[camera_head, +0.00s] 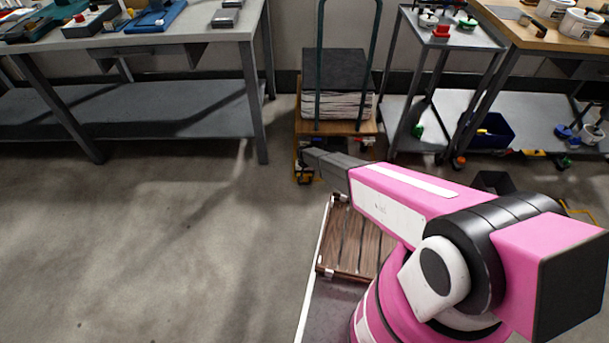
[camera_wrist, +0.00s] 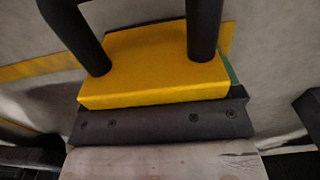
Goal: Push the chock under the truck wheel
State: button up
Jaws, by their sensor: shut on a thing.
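The yellow chock (camera_head: 304,179) is low on the floor at the truck's front left corner. It shows large in the wrist view (camera_wrist: 150,65), with two dark posts on it; I cannot tell whether these are a handle or fingers. My gripper (camera_head: 305,169) is shut on the chock. The truck (camera_head: 310,124) has a wooden deck and a tall dark handle. In the wrist view a dark screwed strip and pale board lie close below the chock. The truck's near left wheel is mostly hidden behind my gripper; I cannot tell whether the chock touches it.
A dark-topped stack (camera_head: 338,103) loads the truck. A grey workbench (camera_head: 200,36) stands left; a small metal stand (camera_head: 448,41) and wood-topped bench (camera_head: 532,36) stand right. A blue bin (camera_head: 490,132) is under the right bench. Open floor (camera_head: 150,230) lies front left.

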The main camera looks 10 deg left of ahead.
jog(key=shift+f, duration=0.1)
jog(key=o, duration=1)
